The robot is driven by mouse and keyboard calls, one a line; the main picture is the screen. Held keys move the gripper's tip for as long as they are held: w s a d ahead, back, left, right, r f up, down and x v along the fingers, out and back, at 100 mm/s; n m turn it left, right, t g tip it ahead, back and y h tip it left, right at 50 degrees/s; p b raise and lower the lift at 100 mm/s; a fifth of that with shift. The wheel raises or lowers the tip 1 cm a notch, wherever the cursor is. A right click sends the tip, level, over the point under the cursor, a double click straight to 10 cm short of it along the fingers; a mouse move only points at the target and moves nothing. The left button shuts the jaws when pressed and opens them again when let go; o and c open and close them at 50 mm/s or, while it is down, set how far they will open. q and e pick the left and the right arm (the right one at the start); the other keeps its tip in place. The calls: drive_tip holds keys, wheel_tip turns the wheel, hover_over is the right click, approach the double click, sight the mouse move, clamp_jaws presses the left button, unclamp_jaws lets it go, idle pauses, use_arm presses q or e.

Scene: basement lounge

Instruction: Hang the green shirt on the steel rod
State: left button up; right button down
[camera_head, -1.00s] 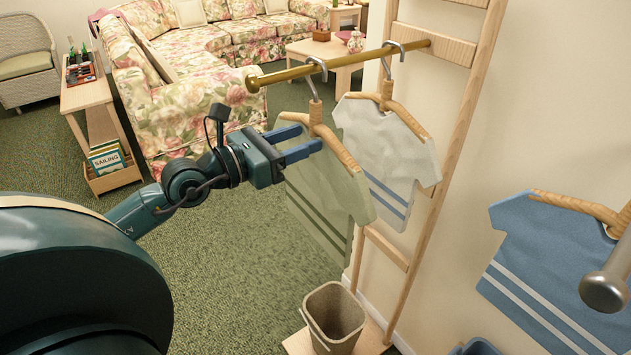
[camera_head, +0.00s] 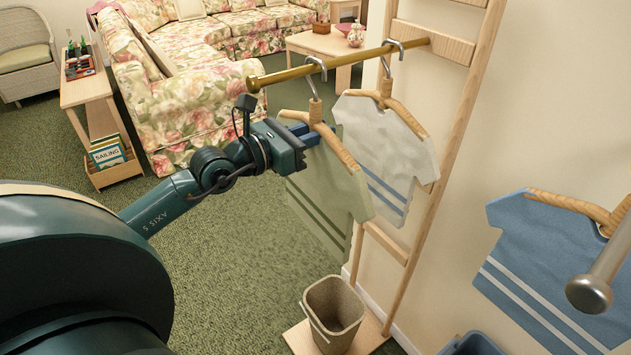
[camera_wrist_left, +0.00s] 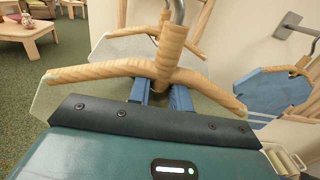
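The green shirt (camera_head: 325,185) hangs from a wooden hanger whose hook sits on the brass rod (camera_head: 300,72). My left gripper (camera_head: 311,135) is at the neck of this hanger, just under the hook. In the left wrist view the blue fingers (camera_wrist_left: 161,96) stand on either side of the wooden hanger neck (camera_wrist_left: 166,60), with a gap between them; contact is not clear. The steel rod (camera_head: 606,275) is at the right edge, its rounded end pointing toward me. The blue shirt (camera_head: 545,265) hangs there on a wooden hanger. My right gripper is not in view.
A white-grey shirt (camera_head: 385,145) hangs close behind the green one on the brass rod. A wooden ladder rack (camera_head: 450,150) stands against the wall, with a beige bin (camera_head: 335,310) at its foot. A blue bin (camera_head: 472,345) is below the blue shirt.

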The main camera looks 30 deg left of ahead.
use_arm(q)
clamp_jaws()
drive_tip(key=shift+r, duration=0.1)
